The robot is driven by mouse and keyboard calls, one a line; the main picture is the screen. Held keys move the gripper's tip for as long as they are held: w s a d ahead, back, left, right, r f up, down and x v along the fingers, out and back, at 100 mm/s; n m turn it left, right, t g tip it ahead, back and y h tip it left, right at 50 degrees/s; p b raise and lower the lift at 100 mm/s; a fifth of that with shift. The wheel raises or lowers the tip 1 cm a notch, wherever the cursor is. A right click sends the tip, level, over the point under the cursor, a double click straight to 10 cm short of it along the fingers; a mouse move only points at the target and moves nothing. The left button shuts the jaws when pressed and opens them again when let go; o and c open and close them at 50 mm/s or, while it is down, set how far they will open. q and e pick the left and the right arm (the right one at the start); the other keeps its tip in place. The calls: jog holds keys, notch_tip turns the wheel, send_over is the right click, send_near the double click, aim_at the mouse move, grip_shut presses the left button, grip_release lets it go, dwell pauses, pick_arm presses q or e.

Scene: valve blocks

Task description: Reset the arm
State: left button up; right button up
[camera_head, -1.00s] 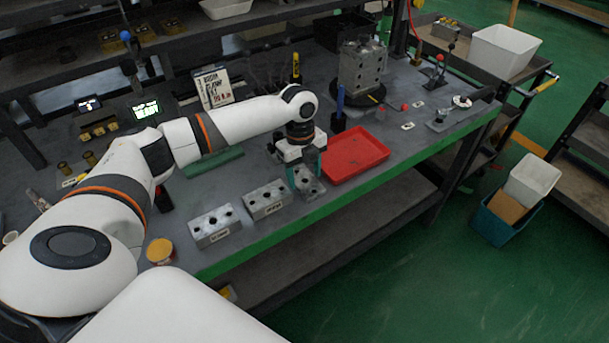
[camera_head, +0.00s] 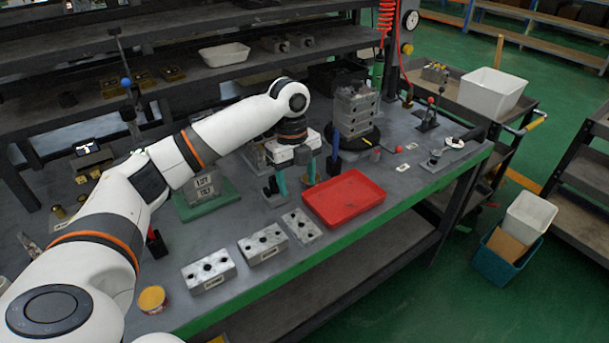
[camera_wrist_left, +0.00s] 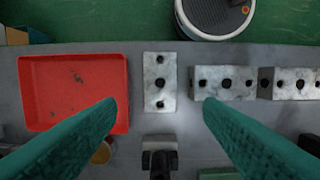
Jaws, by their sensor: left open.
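My left gripper (camera_head: 296,179) hangs over the bench with its two teal fingers spread and nothing between them. It is behind the row of valve blocks and left of the red tray (camera_head: 344,199). Three grey metal blocks with dark holes stand along the front edge: a left block (camera_head: 208,271), a middle block (camera_head: 263,243) and a right block (camera_head: 301,226). In the left wrist view the fingers (camera_wrist_left: 160,108) are wide apart, with the right block (camera_wrist_left: 160,82) showing beyond their gap and the tray (camera_wrist_left: 75,90) to its left. My right gripper is out of view.
A tall metal block (camera_head: 355,110) stands on a dark round base at the back. A blue upright tool (camera_head: 335,150) is close to the gripper's right. A green-based item (camera_head: 207,200) lies beneath my forearm. A yellow-lidded tub (camera_head: 152,299) sits at the front left.

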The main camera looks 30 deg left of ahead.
pick_arm(q)
jog(key=s+d+f+n, duration=0.2)
jog(key=s+d+f, duration=0.3)
jog(key=d+f, duration=0.55)
jog(key=s+d+f+n+t+h, duration=0.1)
jog(key=s+d+f+n+t, duration=0.1)
jog(key=s+d+f+n, duration=0.4)
jog(key=s+d+f+n+t, duration=0.15)
jog(key=s+n, duration=0.25)
jog(key=s, duration=0.4)
jog(key=s+a+n+y, duration=0.2)
jog(key=s+a+n, duration=0.3)
jog(key=s+n, duration=0.4)
notch_tip(320, 180, down, 25)
jog(key=s+a+f+m+g, duration=0.1)
jog(key=s+a+f+g, duration=0.1)
jog(key=s+f, duration=1.3)
jog(key=shift+s+a+f+p, duration=0.3)
jog(key=shift+s+f, duration=0.1)
jog(key=shift+s, duration=0.65)
